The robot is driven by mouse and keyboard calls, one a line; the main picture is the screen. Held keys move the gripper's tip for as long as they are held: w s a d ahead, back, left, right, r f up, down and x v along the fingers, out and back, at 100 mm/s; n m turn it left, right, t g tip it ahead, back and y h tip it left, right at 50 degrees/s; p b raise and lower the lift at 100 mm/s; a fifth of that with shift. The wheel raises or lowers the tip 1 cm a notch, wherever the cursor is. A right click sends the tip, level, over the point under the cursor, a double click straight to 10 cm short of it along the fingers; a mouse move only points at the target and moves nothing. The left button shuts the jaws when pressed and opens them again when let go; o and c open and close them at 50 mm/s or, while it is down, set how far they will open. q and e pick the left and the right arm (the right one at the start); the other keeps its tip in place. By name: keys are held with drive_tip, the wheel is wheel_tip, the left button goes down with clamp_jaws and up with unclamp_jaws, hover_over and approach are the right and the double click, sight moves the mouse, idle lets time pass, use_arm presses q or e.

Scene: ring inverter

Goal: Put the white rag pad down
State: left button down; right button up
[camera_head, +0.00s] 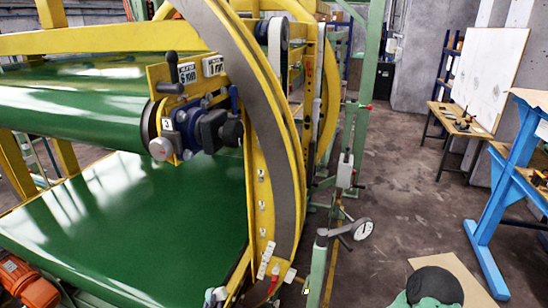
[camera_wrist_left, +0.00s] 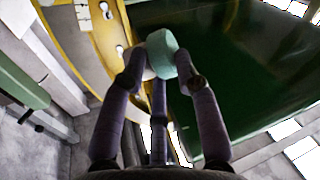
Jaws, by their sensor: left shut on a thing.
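My left gripper (camera_wrist_left: 158,76) shows in the left wrist view, its dark purple-grey fingers closed around a small pale pad (camera_wrist_left: 162,50). The pad looks white on one side and mint green on the other, and its lower part is hidden by the fingers. It is held at the fingertips, in front of the yellow ring frame and the green belt; I cannot tell whether it touches either. I cannot clearly make out this gripper or the pad in the head view. My right gripper is not in view.
The yellow ring (camera_head: 282,150) stands beside the glossy green belt (camera_head: 150,220). A blue and black mechanism (camera_head: 208,130) juts out before it. To the right are open floor (camera_head: 385,215), a wooden table (camera_head: 462,120) and a blue-legged bench (camera_head: 503,180).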

use_arm(q)
drive_tip(key=s+f, duration=0.5)
drive_tip(key=f, duration=0.1)
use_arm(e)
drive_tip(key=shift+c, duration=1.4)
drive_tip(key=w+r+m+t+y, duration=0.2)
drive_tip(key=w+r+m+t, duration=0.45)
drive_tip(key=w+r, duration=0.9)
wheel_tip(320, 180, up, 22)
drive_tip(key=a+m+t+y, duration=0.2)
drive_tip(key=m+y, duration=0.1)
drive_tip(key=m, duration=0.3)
use_arm(q)
drive_tip(key=w+d+r+m+g+h, duration=0.2)
drive_tip(key=d+r+m+h, duration=0.2)
drive_tip(key=d+r+h, duration=0.1)
drive_tip(key=w+d+r+m+g+h, duration=0.2)
drive_tip(key=d+r+m+h, duration=0.2)
drive_tip(key=d+r+h, duration=0.2)
drive_tip(key=shift+w+d+r+g+h, duration=0.25)
drive_tip(key=shift+w+d+h, duration=0.2)
drive_tip(key=shift+d, duration=0.65)
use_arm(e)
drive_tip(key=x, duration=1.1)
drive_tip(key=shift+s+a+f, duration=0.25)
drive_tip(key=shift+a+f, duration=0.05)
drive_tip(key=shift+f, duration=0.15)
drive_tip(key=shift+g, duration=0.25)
